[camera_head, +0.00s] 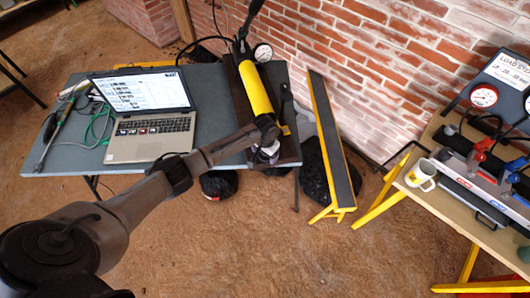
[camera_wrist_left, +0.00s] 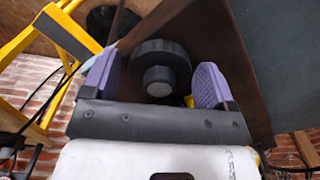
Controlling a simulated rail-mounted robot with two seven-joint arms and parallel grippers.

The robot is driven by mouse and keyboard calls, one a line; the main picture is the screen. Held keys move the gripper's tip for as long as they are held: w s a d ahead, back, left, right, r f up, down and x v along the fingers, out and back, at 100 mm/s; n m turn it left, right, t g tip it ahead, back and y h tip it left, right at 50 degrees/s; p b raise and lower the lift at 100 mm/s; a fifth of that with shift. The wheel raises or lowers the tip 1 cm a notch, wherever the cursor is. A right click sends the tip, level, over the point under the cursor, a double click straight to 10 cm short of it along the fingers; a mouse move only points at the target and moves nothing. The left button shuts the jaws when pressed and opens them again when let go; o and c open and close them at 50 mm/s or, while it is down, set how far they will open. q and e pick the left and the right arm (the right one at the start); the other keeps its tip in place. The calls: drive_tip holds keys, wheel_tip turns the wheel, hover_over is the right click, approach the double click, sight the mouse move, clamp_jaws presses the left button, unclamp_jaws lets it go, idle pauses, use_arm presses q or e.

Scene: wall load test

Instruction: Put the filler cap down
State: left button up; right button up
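A round black cap with a smaller grey knob, probably the filler cap (camera_wrist_left: 160,68), shows in the left wrist view against a dark brown surface. My left gripper (camera_wrist_left: 156,68) has its two purple finger pads apart on either side of the cap. A gap shows at the left pad; I cannot tell whether the right pad touches. In the head view my left gripper (camera_head: 266,150) is at the near end of the yellow pump cylinder (camera_head: 256,90), low over the table's front edge. The cap cannot be made out there. My right gripper is not in view.
An open laptop (camera_head: 150,115) stands on the grey table (camera_head: 212,95), with green cable and tools to its left. A yellow-edged dark beam (camera_head: 332,140) leans by the brick wall.

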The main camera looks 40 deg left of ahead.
use_arm(q)
drive_tip(key=shift+o, duration=0.7)
drive_tip(key=shift+r, duration=0.1)
wheel_tip(320, 180, up, 11)
drive_tip(key=p, duration=0.2)
drive_tip(key=s+d+f+m+t, duration=0.1)
drive_tip(key=s+d+f, duration=0.1)
drive_tip(key=s+d, duration=0.25)
drive_tip(key=s+d+f+m+h, duration=0.1)
drive_tip(key=s+d+f, duration=0.1)
drive_tip(key=s+d, duration=0.3)
drive_tip(key=s+d+f+m+t, duration=0.1)
drive_tip(key=s+d+f, duration=0.15)
drive_tip(key=s, duration=0.45)
drive_tip(key=s+r, duration=0.3)
drive_tip(key=s, duration=0.5)
drive_tip(key=s+r+t, duration=0.1)
drive_tip(key=s+r, duration=0.2)
drive_tip(key=s, duration=0.5)
drive_tip(key=shift+r+t+y, duration=0.3)
drive_tip(key=shift+y, duration=0.1)
drive_tip(key=shift+w, duration=0.1)
